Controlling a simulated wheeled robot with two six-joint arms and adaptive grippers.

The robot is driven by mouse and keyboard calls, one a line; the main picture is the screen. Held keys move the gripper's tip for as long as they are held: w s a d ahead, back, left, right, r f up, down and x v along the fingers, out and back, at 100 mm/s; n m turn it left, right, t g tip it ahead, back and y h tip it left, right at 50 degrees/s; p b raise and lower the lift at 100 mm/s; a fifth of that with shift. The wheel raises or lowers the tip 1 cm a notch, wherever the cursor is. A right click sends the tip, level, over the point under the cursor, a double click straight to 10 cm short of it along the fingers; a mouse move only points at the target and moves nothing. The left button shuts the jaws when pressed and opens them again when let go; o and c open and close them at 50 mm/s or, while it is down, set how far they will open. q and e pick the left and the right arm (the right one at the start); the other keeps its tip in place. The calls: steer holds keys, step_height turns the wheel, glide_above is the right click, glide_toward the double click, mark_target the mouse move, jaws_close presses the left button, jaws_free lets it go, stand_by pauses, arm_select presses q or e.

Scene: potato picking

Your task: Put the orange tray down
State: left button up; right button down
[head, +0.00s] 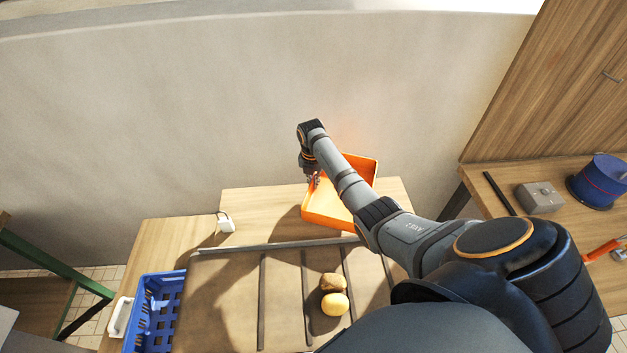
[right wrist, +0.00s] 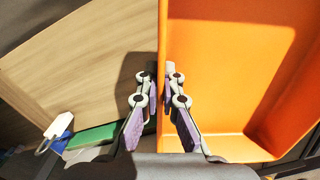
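The orange tray (head: 330,212) is at the back of the wooden table (head: 255,201) in the head view, partly hidden behind my right arm. Its far part reaches past the table's back edge. My right gripper (head: 313,180) is at the tray's left wall. In the right wrist view the fingers of my right gripper (right wrist: 160,88) close on both sides of the wall of the tray (right wrist: 225,70). The tray looks empty where it shows. I cannot tell whether its underside touches the table. My left gripper is not in view.
Two potatoes (head: 335,303) lie on the slatted brown surface (head: 225,290) in front. A blue crate (head: 150,318) stands at the left. A small white object (head: 227,224) sits on the table. A side table with a grey box (head: 540,198) and blue spool (head: 603,183) is at right.

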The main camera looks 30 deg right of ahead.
steer(key=c, duration=1.5)
jaws_free()
steer(key=shift+r, duration=0.4)
steer(key=r+b, duration=0.1)
steer(key=r, duration=0.7)
steer(key=r+b, duration=0.1)
steer(key=r, duration=0.3)
steer(key=shift+s+a+r+b, duration=0.2)
steer(key=shift+a+r+b, duration=0.05)
steer(key=shift+a+b, duration=0.05)
